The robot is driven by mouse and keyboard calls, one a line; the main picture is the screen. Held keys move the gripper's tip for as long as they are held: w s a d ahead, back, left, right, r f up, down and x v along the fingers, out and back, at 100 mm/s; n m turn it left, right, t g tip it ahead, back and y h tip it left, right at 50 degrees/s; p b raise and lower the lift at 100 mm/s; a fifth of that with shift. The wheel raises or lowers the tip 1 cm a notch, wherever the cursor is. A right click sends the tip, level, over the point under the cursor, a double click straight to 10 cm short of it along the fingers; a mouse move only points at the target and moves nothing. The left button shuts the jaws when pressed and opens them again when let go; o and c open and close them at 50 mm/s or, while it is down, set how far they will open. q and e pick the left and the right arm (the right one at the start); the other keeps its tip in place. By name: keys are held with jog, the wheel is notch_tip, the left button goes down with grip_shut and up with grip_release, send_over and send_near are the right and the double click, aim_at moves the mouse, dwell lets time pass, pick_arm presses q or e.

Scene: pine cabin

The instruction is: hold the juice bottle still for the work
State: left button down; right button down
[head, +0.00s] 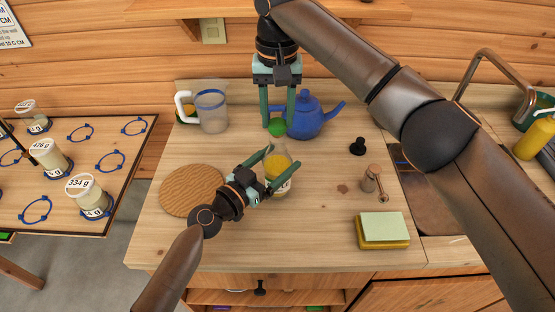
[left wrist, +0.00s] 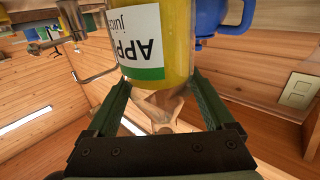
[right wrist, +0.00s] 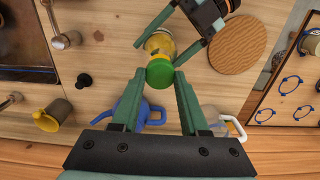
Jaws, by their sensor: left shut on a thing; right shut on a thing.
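The juice bottle (head: 279,163), clear with yellow juice and a white label, stands on the wooden counter. In the left wrist view the bottle (left wrist: 155,45) appears upside down. My left gripper (head: 283,158) is shut on the bottle's body from the front left, one finger on each side.
A blue teapot (head: 308,118) stands close behind the bottle to the right, and a clear pitcher (head: 211,112) stands back left. A round woven mat (head: 190,190) lies left of my left gripper. A sponge stack (head: 383,229) lies front right. The counter's front middle is clear.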

jog(key=shift+f, duration=0.2)
jog(key=shift+f, duration=0.9)
jog(key=shift+r, duration=0.1)
jog(key=shift+r, duration=0.95)
jog(key=shift+f, duration=0.1)
dwell(0.7)
jog(key=shift+f, duration=0.95)
jog(key=shift+r, duration=0.15)
jog(key=shift+r, duration=0.9)
jog(key=shift+f, duration=0.15)
dwell(0.8)
